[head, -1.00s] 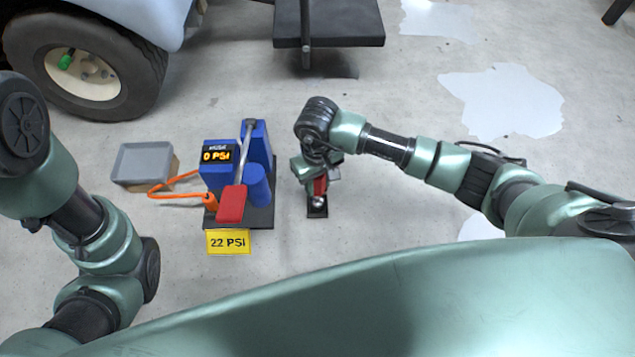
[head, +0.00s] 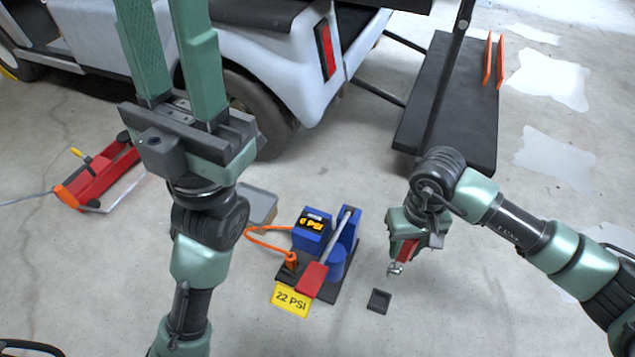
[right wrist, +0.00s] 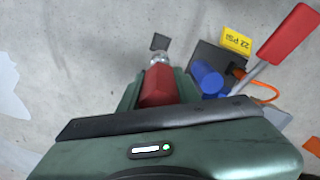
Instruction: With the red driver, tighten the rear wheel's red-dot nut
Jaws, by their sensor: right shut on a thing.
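The red driver (head: 408,249) is in my right gripper (head: 412,236), which is shut on its red handle. Its metal end points down, above and apart from a small black block (head: 379,301) on the floor. In the right wrist view the red handle (right wrist: 160,86) lies between the fingers, with the metal end beyond it. My left gripper (head: 168,20) is open and empty, raised in front of the cart's side. The rear wheel (head: 262,108) shows only in part behind my left gripper; its hub and red-dot nut are hidden.
A blue pump (head: 343,262) with a red-handled lever and orange hose stands between my arms, beside a yellow 22 PSI sign (head: 291,299). A grey box (head: 260,203) is partly behind my left arm. A red jack (head: 98,178) lies left. The white cart (head: 290,60) fills the back.

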